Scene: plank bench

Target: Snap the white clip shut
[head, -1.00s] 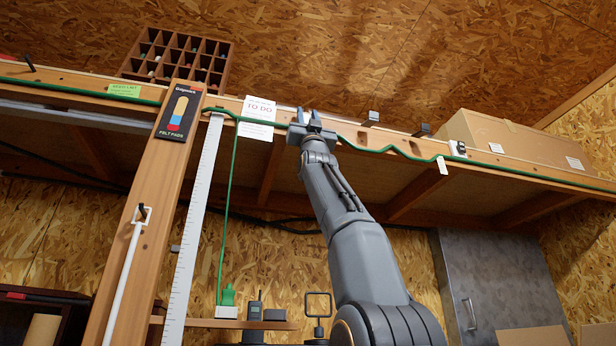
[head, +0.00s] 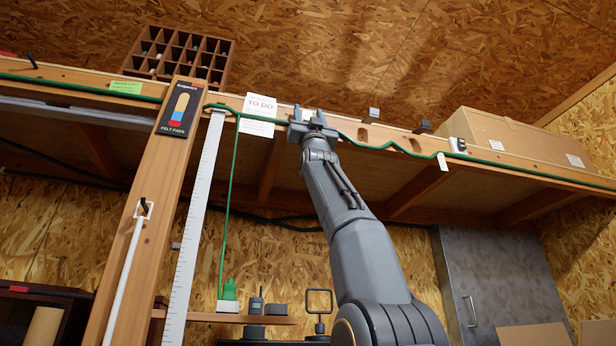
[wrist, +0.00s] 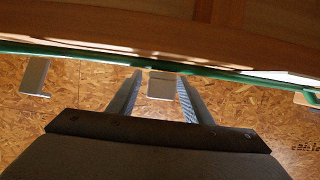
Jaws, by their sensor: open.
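A pale clip tab (wrist: 162,86) sits at the green cable in the wrist view, between my two fingers. I cannot tell whether it is snapped shut. My gripper (wrist: 160,77) is open, with one finger on each side of the tab; contact is not clear. The green cable (head: 391,147) runs along this edge and sags to the right of my gripper.
Another pale clip (wrist: 36,76) is at the left in the wrist view. A white tag (head: 443,162) hangs at the cable on the right. The TO DO sheet (head: 259,113), a wooden post (head: 150,215) and a white ruler (head: 194,220) are left. A cardboard box (head: 515,138) stands right.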

